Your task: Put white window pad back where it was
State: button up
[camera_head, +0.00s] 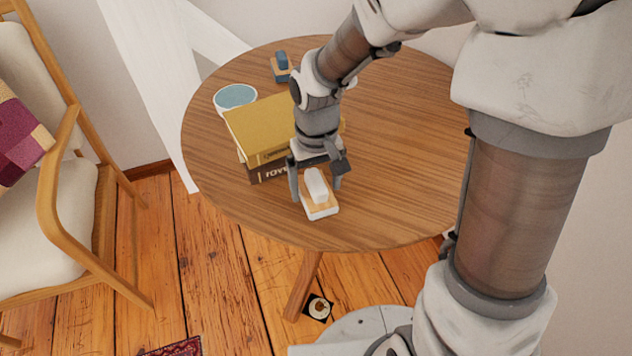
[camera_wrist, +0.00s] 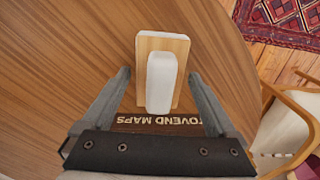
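The white window pad (camera_head: 318,194) has a white handle on a wooden plate with a white base. It lies on the round wooden table (camera_head: 400,190) near its front edge, just in front of the books. In the wrist view the pad (camera_wrist: 161,80) lies between the two fingers. My gripper (camera_head: 316,191) is over it, pointing down, with one finger on each side. The gripper (camera_wrist: 161,82) is open, with visible gaps between the fingers and the handle. I cannot tell the exact height of the fingertips above the table.
A yellow book (camera_head: 262,128) lies on a dark book (camera_head: 268,172) behind the pad. A bowl with blue inside (camera_head: 236,97) and a blue-topped pad (camera_head: 282,68) stand farther back. The table's right side is clear. A wooden armchair (camera_head: 62,215) stands at left.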

aim_at(317, 180)
notch_tip(317, 180, up, 12)
jog(key=p, duration=0.4)
jog(key=s+d+r+m+t, duration=0.1)
jog(key=s+d+r+t, duration=0.1)
jog(key=s+d+r, duration=0.1)
jog(key=s+d+r+m+t, duration=0.1)
jog(key=s+d+r, duration=0.3)
jog(key=s, duration=0.1)
jog(key=s+d+r+m+t, duration=0.1)
jog(key=s+d+r+t, duration=0.1)
jog(key=s+d+r, duration=0.1)
jog(key=shift+s+d+r+t, duration=0.2)
jog(key=shift+s+d+t, duration=0.1)
jog(key=shift+s, duration=0.35)
jog(key=shift+r, duration=0.1)
notch_tip(317, 180, up, 15)
jog(key=p, duration=1.5)
